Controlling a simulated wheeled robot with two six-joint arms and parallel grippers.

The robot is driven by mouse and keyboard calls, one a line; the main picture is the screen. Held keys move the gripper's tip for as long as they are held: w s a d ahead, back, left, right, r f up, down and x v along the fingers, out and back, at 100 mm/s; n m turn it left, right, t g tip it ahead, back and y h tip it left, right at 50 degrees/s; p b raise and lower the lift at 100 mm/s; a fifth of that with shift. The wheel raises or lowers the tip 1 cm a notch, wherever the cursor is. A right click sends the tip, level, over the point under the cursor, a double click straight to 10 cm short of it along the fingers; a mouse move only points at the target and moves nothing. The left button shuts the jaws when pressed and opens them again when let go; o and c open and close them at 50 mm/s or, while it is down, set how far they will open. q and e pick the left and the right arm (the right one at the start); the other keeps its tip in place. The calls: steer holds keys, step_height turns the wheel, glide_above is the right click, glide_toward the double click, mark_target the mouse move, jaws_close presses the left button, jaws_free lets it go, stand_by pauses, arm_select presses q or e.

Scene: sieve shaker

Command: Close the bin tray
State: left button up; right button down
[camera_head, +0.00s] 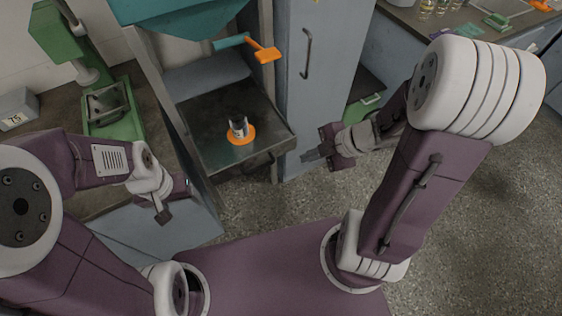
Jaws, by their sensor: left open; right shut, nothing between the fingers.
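The bin tray (205,118) is a dark flat metal tray, pulled out of the grey cabinet in the upper middle of the head view. A small white and dark container (239,125) stands on an orange disc (233,139) on it. My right gripper (305,156) is shut and empty, just right of the tray's front right corner; I cannot tell whether it touches the tray. My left gripper (163,216) is open, left of and nearer to me than the tray's front edge. Its fingers show small and partly edge-on.
A grey cabinet door with a handle (307,54) stands right of the tray. An orange-ended lever (264,54) sticks out above the tray. A green device (112,113) sits on the left counter. Speckled floor (460,220) is clear at the right.

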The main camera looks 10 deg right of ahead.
arm_select(q)
steer(key=shift+f+b, duration=1.75)
steer(key=shift+f, duration=0.05)
arm_select(e)
steer(key=shift+w+a+f, duration=1)
steer(key=shift+w+f, duration=0.25)
steer(key=shift+f, duration=0.05)
steer(key=shift+w+a+f, duration=0.95)
steer(key=shift+w+f, duration=0.3)
steer(key=shift+w+a+f, duration=1)
steer(key=shift+w+f, duration=0.25)
steer(key=shift+f, duration=0.05)
arm_select(q)
steer(key=shift+r, duration=0.15)
arm_select(e)
steer(key=shift+w, duration=0.1)
